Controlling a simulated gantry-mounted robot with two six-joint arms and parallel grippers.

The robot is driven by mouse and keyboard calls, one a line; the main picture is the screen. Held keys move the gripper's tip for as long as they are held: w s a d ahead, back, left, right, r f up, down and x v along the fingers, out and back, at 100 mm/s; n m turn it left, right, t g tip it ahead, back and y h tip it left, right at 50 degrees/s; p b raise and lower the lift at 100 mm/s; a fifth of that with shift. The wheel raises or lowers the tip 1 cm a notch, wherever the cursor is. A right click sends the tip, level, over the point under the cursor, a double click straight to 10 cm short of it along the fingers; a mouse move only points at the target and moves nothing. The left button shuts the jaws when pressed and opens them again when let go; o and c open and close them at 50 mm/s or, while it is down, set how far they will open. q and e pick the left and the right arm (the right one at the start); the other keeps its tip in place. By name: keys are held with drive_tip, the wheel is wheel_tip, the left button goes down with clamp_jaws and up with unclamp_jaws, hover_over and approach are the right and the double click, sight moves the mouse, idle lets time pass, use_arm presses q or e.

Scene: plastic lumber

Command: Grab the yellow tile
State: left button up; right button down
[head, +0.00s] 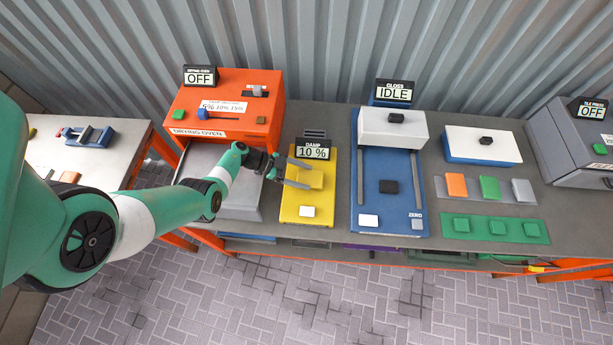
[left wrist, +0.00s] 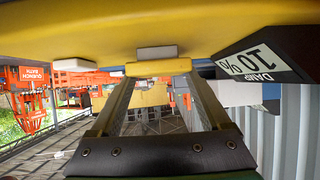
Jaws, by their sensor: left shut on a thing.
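The yellow tile (head: 312,179) is at the yellow damp meter (head: 307,203), whose display reads 10 %. My left gripper (head: 309,178) reaches in from the left with one finger on the far side of the tile and one on the near side, shut on it. In the left wrist view the yellow tile (left wrist: 158,68) sits between the two fingertips, close to the meter's yellow body (left wrist: 100,28). I cannot tell whether the tile rests on the meter or is slightly lifted. My right gripper is not in view.
The orange drying oven (head: 227,105), reading OFF, stands behind and left of my gripper. The blue gloss meter (head: 390,200), reading IDLE, is to the right. Orange, green and grey tiles (head: 456,186) and a green strip (head: 495,229) lie further right.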

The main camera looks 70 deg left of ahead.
sight(303, 179)
use_arm(q)
drive_tip(key=r+p, duration=0.4)
drive_tip(key=r, duration=0.1)
drive_tip(key=shift+s+d, duration=0.2)
drive_tip(key=shift+d, duration=0.15)
drive_tip(key=s+d+r+p, duration=0.6)
drive_tip(key=d+r+p, duration=0.2)
drive_tip(key=d, duration=0.4)
